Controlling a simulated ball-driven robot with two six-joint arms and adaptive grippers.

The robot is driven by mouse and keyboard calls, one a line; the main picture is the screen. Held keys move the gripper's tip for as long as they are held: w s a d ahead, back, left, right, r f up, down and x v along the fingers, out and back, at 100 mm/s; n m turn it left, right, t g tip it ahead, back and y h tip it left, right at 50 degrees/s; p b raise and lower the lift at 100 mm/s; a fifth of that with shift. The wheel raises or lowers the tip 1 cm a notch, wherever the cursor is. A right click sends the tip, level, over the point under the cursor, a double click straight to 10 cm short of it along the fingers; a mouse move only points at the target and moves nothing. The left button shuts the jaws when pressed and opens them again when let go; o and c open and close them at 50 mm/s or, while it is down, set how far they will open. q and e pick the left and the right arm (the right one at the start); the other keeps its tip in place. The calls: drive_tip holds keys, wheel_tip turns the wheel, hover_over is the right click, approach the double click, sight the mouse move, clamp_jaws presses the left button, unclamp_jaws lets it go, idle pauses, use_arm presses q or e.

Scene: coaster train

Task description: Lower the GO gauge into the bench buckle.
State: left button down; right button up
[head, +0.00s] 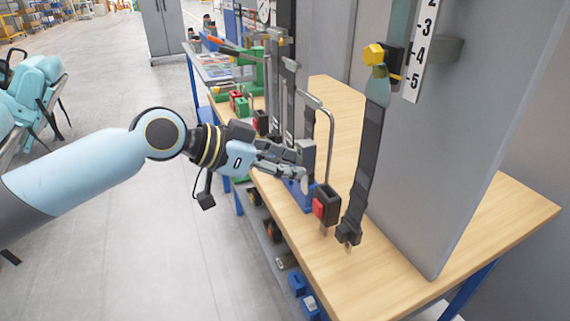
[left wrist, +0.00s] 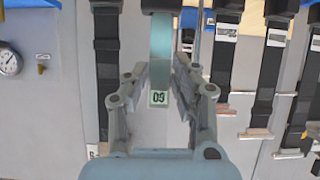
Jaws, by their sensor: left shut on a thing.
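My left gripper (head: 300,168) reaches over the bench from the left. In the left wrist view its two fingers (left wrist: 161,75) close on the GO gauge (left wrist: 160,48), a flat teal strip with a pale GO label at its near end. The gauge's far end meets a dark part at the top edge of that view; I cannot tell whether they touch. In the head view a black buckle with a red button (head: 327,204) stands on the bench, just right of and below the gripper. A gap shows between fingers and buckle there. My right gripper is not in view.
A dark belt (head: 365,160) hangs from a yellow-topped mount on the grey panel (head: 460,150), close right of the buckle. The bench's front right (head: 385,285) is clear.

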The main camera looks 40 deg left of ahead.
sight(304, 181)
use_arm(q)
drive_tip(key=shift+w+d+b, duration=0.4)
drive_tip(key=shift+w+d, duration=0.1)
drive_tip(key=shift+w, duration=0.35)
drive_tip(key=w, duration=0.1)
drive_tip(key=w+d+b, duration=0.1)
drive_tip(key=w, duration=0.1)
drive_tip(key=shift+d+f+b, duration=0.4)
idle(0.9)
drive_tip(key=shift+f+b, duration=1.75)
drive_tip(key=shift+f, duration=0.6)
drive_tip(key=c, duration=1)
unclamp_jaws()
